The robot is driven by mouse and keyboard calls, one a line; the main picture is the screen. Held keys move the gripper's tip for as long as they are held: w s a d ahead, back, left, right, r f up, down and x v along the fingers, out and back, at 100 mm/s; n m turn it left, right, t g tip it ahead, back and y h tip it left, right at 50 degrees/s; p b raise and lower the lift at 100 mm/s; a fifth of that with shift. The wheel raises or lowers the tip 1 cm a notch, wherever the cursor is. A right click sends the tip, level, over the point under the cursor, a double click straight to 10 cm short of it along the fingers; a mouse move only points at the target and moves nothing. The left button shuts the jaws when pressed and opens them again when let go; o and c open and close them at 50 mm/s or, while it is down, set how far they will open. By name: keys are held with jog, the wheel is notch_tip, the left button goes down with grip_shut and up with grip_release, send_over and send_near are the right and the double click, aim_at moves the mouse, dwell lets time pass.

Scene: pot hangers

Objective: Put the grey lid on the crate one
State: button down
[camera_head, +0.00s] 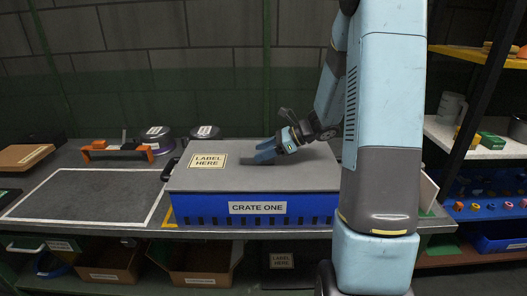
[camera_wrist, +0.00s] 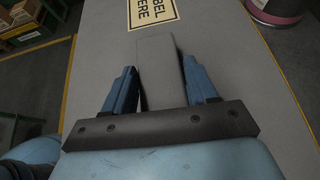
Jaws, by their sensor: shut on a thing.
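The grey lid (camera_head: 235,180) lies over the top of the blue crate one (camera_head: 320,221), which has a "CRATE ONE" sign (camera_head: 258,208) on its front. A "LABEL HERE" patch (camera_head: 208,160) is on the lid's left part. My gripper (camera_head: 265,154) is at the middle of the lid. In the wrist view my gripper (camera_wrist: 160,85) has its blue fingers on both sides of the lid's raised grey handle (camera_wrist: 161,70), shut on it. The lid (camera_wrist: 215,55) fills most of that view. I cannot tell whether the lid sits fully on the rim.
A white-outlined grey area (camera_head: 85,197) on the bench is empty to the left. An orange-ended handle (camera_head: 118,149) and two round lidded pots (camera_head: 157,140) (camera_head: 205,132) stand behind. Shelves (camera_head: 480,135) with small items are at the right. Cardboard boxes (camera_head: 205,262) sit below.

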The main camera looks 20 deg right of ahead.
jog(key=shift+c, duration=1.2)
grip_release()
jog(key=shift+d, duration=0.1)
jog(key=v, duration=1.4)
jog(key=s+a+r+n+g+h, duration=0.3)
jog(key=s+a+r+n+h, duration=0.2)
jog(key=s+a+n, duration=0.5)
jog(key=s+a+r+n+t+h, duration=0.1)
jog(key=s+r+n+t+h, duration=0.1)
jog(key=s+n, duration=0.4)
jog(key=s+a+r+n+t+h, duration=0.1)
jog(key=s+r+n+t+h, duration=0.1)
jog(key=s+n, duration=0.4)
jog(key=shift+s+r+h, duration=0.65)
jog(key=shift+r+h, duration=0.05)
jog(key=shift+h, duration=0.5)
